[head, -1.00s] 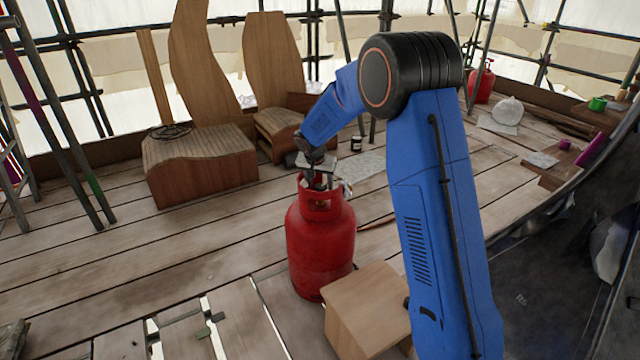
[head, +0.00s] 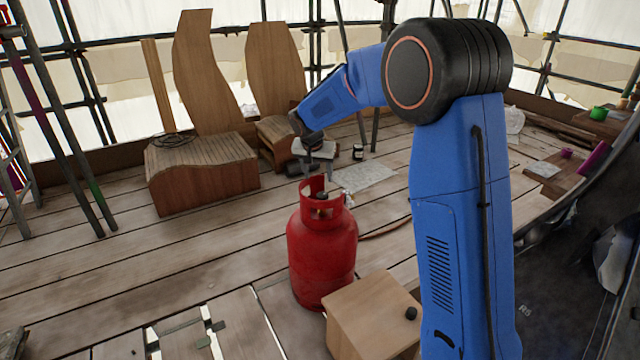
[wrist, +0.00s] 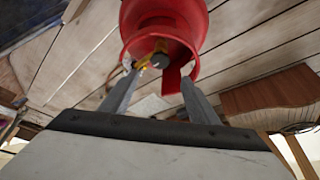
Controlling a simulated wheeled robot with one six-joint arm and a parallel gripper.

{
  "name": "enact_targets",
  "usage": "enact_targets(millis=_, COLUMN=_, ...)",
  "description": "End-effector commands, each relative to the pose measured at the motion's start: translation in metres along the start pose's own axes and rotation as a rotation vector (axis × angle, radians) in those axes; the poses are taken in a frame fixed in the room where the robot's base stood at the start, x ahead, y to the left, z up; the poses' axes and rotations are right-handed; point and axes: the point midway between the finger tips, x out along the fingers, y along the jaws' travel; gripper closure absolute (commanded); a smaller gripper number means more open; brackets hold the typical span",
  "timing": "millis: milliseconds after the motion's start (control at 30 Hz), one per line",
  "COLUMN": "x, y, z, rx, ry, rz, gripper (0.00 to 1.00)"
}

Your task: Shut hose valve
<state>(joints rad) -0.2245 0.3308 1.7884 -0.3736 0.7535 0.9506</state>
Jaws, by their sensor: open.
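A red gas cylinder (head: 322,255) stands upright on the plank floor, with an open collar around its top. Its hose valve, with a dark round knob (wrist: 160,60) and a yellowish fitting (wrist: 146,63), sits inside the collar in the wrist view. In the head view the valve (head: 321,196) is small and partly hidden by the collar. My gripper (head: 318,173) is open and empty, just above and behind the collar. In the wrist view its two fingers (wrist: 160,77) point toward the collar, with the knob showing between them. I see no contact with the knob.
A wooden box (head: 365,318) stands close at the cylinder's front right. Curved wooden benches (head: 205,170) stand at the back left. A dark can (head: 357,152) and a pale sheet (head: 365,175) lie behind the cylinder.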

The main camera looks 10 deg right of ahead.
Motion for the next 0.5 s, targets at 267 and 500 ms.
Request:
enact_targets(millis=267, x=-0.046, y=0.0, z=0.0, rx=0.0, ry=0.001, rz=-0.001, gripper=0.45)
enact_targets(millis=500, x=-0.061, y=0.0, z=0.0, rx=0.0, ry=0.0, rz=0.0, gripper=0.45)
